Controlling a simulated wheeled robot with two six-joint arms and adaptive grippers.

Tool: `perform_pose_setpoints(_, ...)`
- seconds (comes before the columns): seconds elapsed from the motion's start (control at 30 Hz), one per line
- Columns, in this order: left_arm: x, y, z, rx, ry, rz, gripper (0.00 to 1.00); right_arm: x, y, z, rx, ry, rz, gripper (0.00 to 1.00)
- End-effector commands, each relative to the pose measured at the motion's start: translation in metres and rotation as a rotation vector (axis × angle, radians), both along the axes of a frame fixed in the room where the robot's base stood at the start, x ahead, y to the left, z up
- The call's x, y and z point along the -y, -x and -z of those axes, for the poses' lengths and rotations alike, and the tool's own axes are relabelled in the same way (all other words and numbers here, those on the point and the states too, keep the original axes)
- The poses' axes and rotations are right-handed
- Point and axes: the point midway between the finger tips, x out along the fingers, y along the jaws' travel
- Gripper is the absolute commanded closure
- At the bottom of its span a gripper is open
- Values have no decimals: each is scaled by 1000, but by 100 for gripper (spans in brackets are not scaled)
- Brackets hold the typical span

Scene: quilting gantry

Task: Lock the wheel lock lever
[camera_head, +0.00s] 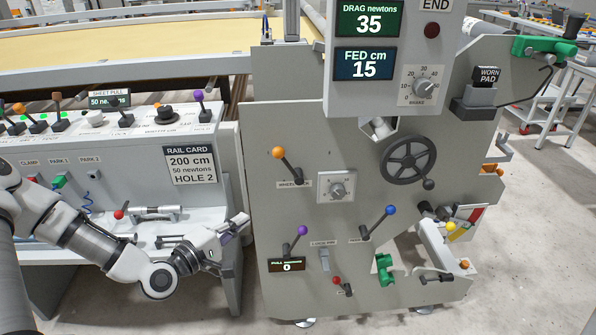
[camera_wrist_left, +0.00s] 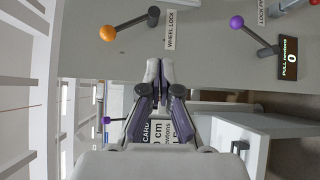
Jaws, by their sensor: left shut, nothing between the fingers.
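The wheel lock lever (camera_head: 287,165) has an orange ball knob on a dark arm and a dark pivot. It sits on the upper left of the grey machine panel, its knob up and left of the pivot, above a label partly reading WHEEL. In the left wrist view the lever (camera_wrist_left: 128,24) is at the upper left, beside the WHEEL LOCK label. My left gripper (camera_head: 240,221) is shut and empty, below and left of the lever, near the panel's left edge. Its fingertips (camera_wrist_left: 159,68) are together and apart from the lever. My right gripper is not in view.
A purple-knobbed lever (camera_head: 295,241) and PULL display (camera_head: 287,265) are lower on the panel. A dial (camera_head: 337,188), blue-knobbed lever (camera_head: 380,222) and handwheel (camera_head: 409,159) lie right. The control bench (camera_head: 208,128) with a rail card stands left.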

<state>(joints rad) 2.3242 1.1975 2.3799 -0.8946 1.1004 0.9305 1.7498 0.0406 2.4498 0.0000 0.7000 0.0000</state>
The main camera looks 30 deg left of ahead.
Motion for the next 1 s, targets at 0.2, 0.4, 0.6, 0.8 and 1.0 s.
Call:
perform_pose_setpoints(0.2, -46, -1, -31, 188, 179, -163, 100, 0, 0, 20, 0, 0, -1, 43)
perform_pose_setpoints(0.4, -50, -4, -46, 231, 199, -173, 100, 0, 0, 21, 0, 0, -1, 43)
perform_pose_setpoints(0.6, -50, -4, -46, 228, 197, -173, 100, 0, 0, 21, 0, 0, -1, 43)
perform_pose_setpoints(0.8, -50, -13, -43, 227, 193, -170, 100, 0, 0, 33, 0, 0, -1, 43)
perform_pose_setpoints(1.0, -49, -36, -46, 226, 188, -170, 100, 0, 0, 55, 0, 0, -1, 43)
